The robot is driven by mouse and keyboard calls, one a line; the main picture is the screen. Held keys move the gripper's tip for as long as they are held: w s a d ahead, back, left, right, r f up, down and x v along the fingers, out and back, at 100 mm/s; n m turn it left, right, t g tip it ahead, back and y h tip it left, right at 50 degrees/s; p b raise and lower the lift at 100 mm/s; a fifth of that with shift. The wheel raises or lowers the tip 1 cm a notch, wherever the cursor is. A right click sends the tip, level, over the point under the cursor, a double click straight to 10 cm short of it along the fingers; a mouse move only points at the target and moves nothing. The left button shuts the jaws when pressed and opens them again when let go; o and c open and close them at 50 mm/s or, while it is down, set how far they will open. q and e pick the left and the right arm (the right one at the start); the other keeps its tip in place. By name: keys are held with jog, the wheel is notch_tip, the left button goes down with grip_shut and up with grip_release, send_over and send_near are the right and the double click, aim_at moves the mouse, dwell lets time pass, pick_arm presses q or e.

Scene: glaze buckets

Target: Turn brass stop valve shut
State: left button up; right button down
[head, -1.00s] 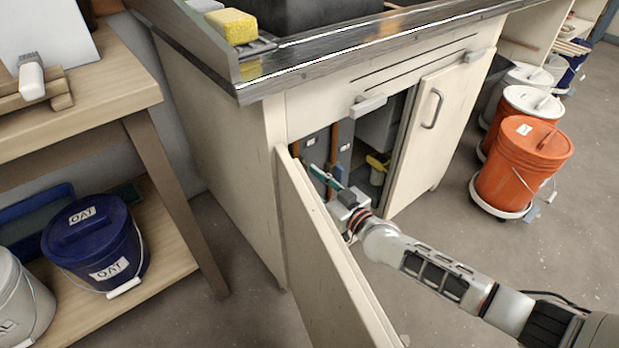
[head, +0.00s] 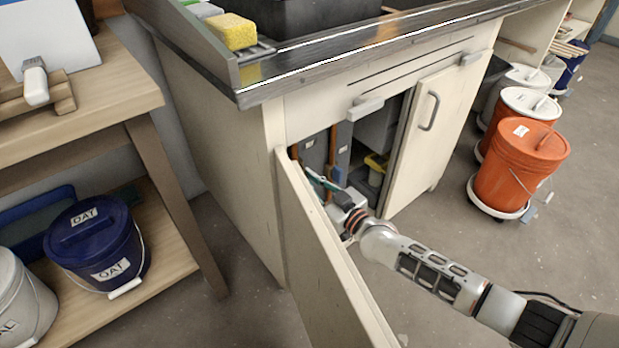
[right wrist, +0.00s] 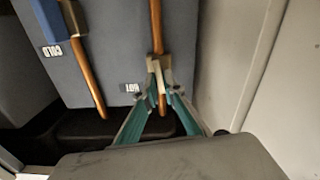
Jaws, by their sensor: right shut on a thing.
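In the right wrist view a brass stop valve (right wrist: 160,66) sits on the copper pipe beside the upside-down HOT label. My right gripper (right wrist: 160,92) has its teal fingers closed in around the brass part; the exact contact is partly hidden by the fingertips. In the head view my right gripper (head: 322,180) reaches into the open cupboard under the sink, past the open door, and the valve is hidden or too small to tell there. My left gripper is not in view.
A second pipe beside the COLD label carries a blue-and-brass valve (right wrist: 70,18). The open cupboard door (head: 325,265) stands close to my right arm. The other door (head: 425,125) is closed. Orange buckets (head: 520,165) stand to the right, a blue bucket (head: 95,245) on the left shelf.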

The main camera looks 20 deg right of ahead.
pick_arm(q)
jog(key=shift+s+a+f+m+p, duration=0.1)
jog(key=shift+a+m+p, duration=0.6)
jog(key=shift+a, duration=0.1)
pick_arm(e)
jog(key=n, duration=1.6)
jog(key=shift+s+a+f, duration=0.15)
jog(key=shift+a+f, duration=0.1)
jog(key=shift+f, duration=0.15)
jog(key=shift+n, duration=0.3)
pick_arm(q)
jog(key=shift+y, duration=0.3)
pick_arm(e)
jog(key=c, duration=2.1)
grip_release()
jog(key=shift+c, duration=0.2)
jog(key=shift+r, duration=0.1)
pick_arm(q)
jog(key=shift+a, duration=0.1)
